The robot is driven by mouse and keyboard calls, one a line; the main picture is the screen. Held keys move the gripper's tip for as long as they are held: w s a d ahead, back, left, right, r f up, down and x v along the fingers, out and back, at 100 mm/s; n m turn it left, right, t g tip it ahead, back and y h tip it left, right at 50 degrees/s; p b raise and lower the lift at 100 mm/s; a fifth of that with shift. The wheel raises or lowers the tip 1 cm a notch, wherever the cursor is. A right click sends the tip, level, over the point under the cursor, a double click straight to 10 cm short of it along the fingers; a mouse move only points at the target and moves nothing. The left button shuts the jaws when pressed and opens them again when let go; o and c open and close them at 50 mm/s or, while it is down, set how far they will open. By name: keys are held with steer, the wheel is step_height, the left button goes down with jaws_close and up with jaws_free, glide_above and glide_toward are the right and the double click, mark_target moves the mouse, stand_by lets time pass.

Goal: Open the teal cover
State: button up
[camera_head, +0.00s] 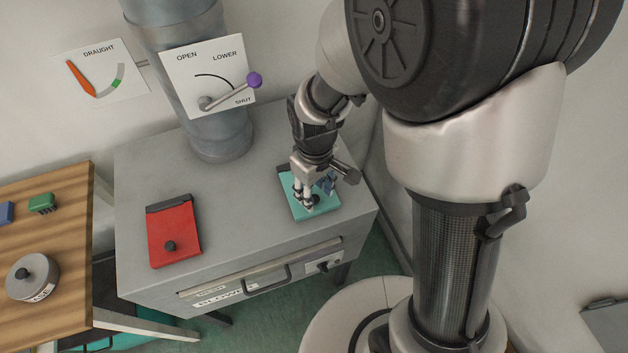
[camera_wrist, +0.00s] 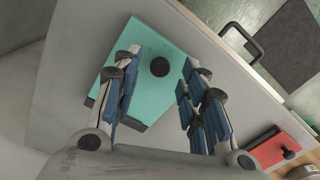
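The teal cover (camera_head: 326,206) lies flat and closed on top of the grey cabinet, at its right side. It has a small dark round knob, which shows clearly in the wrist view (camera_wrist: 160,67). My gripper (camera_head: 308,200) points down over the teal cover. In the wrist view its blue-padded fingers (camera_wrist: 157,95) are spread apart, with the knob lying between and a little beyond them. Nothing is held. In the head view the fingers hide part of the cover and its knob; whether they touch it I cannot tell.
A red cover (camera_head: 175,232) with a dark knob lies on the cabinet (camera_head: 235,215) at left. A lever with a purple ball (camera_head: 254,80) sits on a pipe behind. A drawer handle (camera_head: 267,280) sticks out in front. A wooden table (camera_head: 60,230) stands at left.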

steer(key=shift+f, duration=0.75)
steer(key=shift+c, duration=0.4)
jaws_close()
